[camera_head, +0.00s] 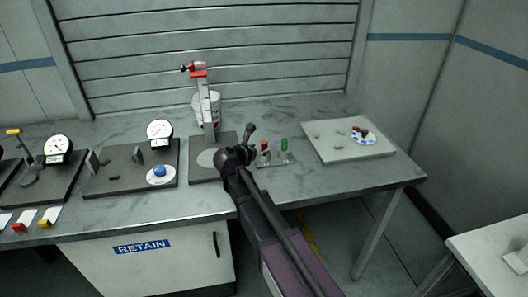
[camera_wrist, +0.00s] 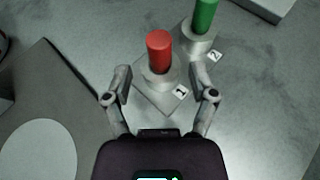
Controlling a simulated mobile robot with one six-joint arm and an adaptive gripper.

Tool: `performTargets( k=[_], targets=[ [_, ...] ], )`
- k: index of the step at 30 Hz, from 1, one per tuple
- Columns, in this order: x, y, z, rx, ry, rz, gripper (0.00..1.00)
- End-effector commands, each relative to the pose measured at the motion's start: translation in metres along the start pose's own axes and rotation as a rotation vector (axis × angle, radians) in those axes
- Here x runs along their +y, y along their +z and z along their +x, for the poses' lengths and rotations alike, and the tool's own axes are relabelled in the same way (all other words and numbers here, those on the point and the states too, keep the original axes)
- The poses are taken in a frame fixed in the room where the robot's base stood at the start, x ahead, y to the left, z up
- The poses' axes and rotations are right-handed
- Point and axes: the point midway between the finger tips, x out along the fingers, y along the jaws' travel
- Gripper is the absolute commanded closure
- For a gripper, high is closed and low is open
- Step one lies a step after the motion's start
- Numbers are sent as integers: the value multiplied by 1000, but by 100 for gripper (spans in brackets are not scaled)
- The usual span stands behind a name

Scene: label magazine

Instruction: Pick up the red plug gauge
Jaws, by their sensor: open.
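The red plug gauge (camera_wrist: 159,52) stands upright in a metal holder marked 1 in the wrist view. It also shows in the head view (camera_head: 265,146), close to my gripper. My gripper (camera_wrist: 164,85) is open and empty, with one finger on each side of the near part of the holder and the red gauge just beyond the fingertips. No contact between fingers and gauge shows. A green plug gauge (camera_wrist: 204,16) stands in the holder marked 2, up and to the right. In the head view the green gauge (camera_head: 284,145) is right of the red one.
A height gauge stand (camera_head: 207,112) with a red head stands left of my gripper. Two dial gauges, one of them here (camera_head: 160,132), are further left.

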Motion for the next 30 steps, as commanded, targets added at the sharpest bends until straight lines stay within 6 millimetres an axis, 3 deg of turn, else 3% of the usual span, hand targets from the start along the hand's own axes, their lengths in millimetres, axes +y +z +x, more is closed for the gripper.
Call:
performTargets(
  k=[10, 29, 30],
  targets=[
    [1, -2, 38, 0, 0, 0, 26],
    [0, 0, 40, 0, 1, 0, 26],
    [0, 0, 40, 0, 0, 0, 38]
  ],
)
